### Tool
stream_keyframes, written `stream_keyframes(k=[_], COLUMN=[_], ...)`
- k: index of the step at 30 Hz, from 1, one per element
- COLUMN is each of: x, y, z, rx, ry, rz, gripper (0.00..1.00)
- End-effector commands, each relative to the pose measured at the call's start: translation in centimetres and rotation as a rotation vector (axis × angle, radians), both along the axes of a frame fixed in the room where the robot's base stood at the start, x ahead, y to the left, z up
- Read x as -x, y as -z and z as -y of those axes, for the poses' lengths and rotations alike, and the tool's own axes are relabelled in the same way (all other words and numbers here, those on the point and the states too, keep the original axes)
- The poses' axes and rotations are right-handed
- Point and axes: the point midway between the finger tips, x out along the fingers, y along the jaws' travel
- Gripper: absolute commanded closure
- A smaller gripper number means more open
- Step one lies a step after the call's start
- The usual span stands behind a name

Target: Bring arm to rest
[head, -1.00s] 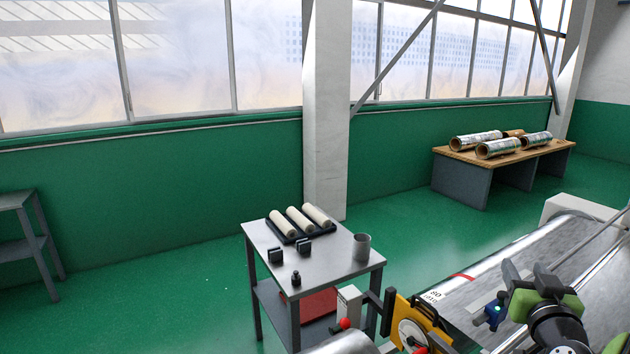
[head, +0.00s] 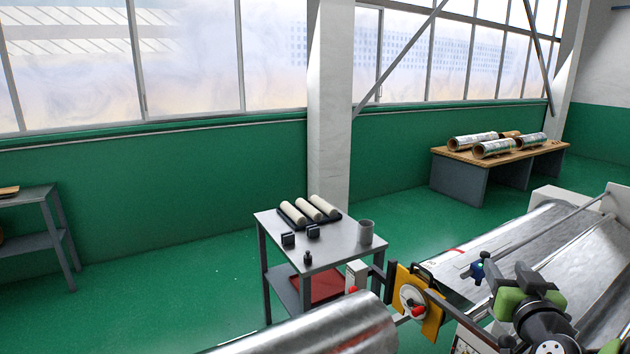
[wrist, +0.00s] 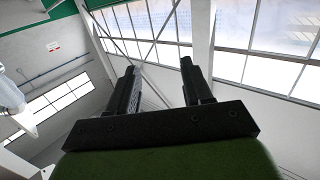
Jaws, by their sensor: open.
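My gripper (wrist: 159,70) shows in the wrist view with its two dark fingers apart and nothing between them. It points up toward the windows and the ceiling. In the head view my arm (head: 540,305), black with green parts, is folded at the lower right in front of the foil machine (head: 590,262). I cannot clearly make out the fingers in the head view.
A grey side table (head: 270,228) holds a dark tray with pale rolls, small black blocks and a grey cup (head: 366,231). A large shiny roll (head: 330,325) fills the bottom centre. Foil rolls lie on a wooden bench (head: 535,151). Green floor is open at left.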

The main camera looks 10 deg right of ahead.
Motion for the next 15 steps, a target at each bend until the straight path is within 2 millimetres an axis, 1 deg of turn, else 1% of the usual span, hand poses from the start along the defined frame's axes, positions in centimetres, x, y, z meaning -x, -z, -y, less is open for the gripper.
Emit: stream_keyframes(k=[1, 5, 8, 9, 11, 12, 14, 15], x=[-0.6, -1.6, -2.2, -2.4, -2.5, -2.4, -2.0, -1.4], y=[0.5, 1.5, 2.5, 3.0, 3.9, 4.6, 5.8, 6.8], z=[-1.2, -4.3, -7.4, -8.9, -11.2, -12.9, -15.7, -17.7], rx=[-0.005, -0.020, -0.035, -0.042, -0.054, -0.060, -0.071, -0.080], ry=[-0.029, -0.103, -0.170, -0.201, -0.246, -0.278, -0.327, -0.360], rz=[-0.017, -0.077, -0.139, -0.168, -0.219, -0.257, -0.323, -0.376], gripper=[0.50, 0.50, 0.50, 0.50, 0.50, 0.50, 0.50, 0.50])
